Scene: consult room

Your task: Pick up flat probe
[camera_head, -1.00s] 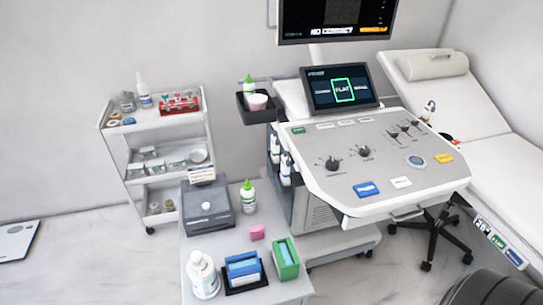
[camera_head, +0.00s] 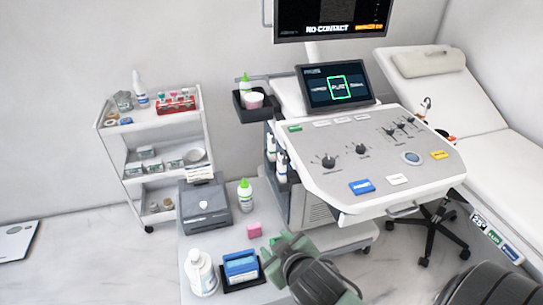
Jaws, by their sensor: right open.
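White probe-like items (camera_head: 281,166) stand in holders on the left side of the ultrasound cart (camera_head: 330,200). I cannot tell at this size which of them is the flat probe. The cart's touch screen (camera_head: 337,88) shows the word FLAT framed in green. My right gripper (camera_head: 287,240) is at the bottom middle, open, with nothing seen between its fingers. It is in front of and below the holders in the picture, apart from them, over the right edge of the small front table. My left gripper is not in view.
The front table (camera_head: 225,237) holds a grey box (camera_head: 205,206), a green-capped bottle (camera_head: 245,195), a pink block (camera_head: 254,230), a white bottle (camera_head: 200,273) and a blue box (camera_head: 241,266). A white trolley (camera_head: 160,142) stands left, an exam bed (camera_head: 470,120) right.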

